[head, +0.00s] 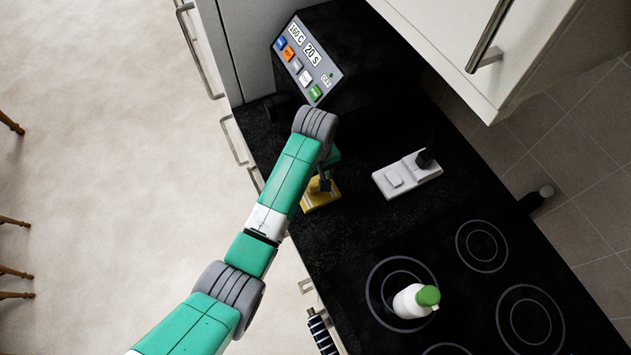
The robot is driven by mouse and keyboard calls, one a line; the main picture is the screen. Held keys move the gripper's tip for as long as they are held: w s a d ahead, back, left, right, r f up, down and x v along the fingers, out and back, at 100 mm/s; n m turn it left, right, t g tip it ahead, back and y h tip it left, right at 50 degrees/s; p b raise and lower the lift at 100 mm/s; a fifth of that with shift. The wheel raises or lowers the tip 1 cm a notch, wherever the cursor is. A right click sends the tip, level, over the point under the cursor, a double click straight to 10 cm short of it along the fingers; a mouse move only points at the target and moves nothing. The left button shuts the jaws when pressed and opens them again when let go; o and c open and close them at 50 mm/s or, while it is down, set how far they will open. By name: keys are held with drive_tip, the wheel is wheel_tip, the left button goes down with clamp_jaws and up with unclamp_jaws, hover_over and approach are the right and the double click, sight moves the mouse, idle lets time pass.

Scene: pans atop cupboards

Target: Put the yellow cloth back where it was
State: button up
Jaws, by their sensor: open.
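The yellow cloth (321,197) lies on the dark countertop near its front edge, in the middle of the head view. Part of it is hidden behind my arm and gripper. My gripper (323,184) is open and sits right over the cloth. I cannot tell whether the fingers touch it.
A white device with a black knob (405,176) lies right of the cloth. A machine with coloured buttons (306,62) stands behind. A white bottle with a green cap (411,301) stands on the cooktop (460,285). A striped towel (321,334) hangs at the counter front. A wall cupboard (470,40) overhangs the upper right.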

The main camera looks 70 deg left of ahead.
sight(316, 183)
wheel_tip(316, 183, up, 9)
drive_tip(key=shift+f, duration=0.1)
idle(0.6)
drive_tip(key=w+d+r+m+t+y, duration=0.2)
drive_tip(key=w+d+r+m+t, duration=0.3)
drive_tip(key=w+d, duration=0.35)
drive_tip(key=w+d+r+m+t+y, duration=0.15)
drive_tip(key=w+d+r+m, duration=0.25)
drive_tip(key=w+d+r, duration=0.5)
drive_tip(key=w+d+r+m+t, duration=0.4)
drive_tip(key=d+r+m+t, duration=0.15)
drive_tip(key=d, duration=0.45)
drive_tip(key=s+d+r+m+t+h, duration=0.3)
drive_tip(key=d+r+m+t+h, duration=0.15)
drive_tip(key=d+r, duration=0.8)
drive_tip(key=s+r+t, duration=0.4)
drive_tip(key=s+r, duration=0.1)
drive_tip(key=r, duration=0.5)
drive_tip(key=s+r+t+y, duration=0.1)
drive_tip(key=s+r+t, duration=0.3)
drive_tip(key=r, duration=0.7)
drive_tip(key=shift+s+d, duration=0.25)
drive_tip(key=shift+s, duration=0.3)
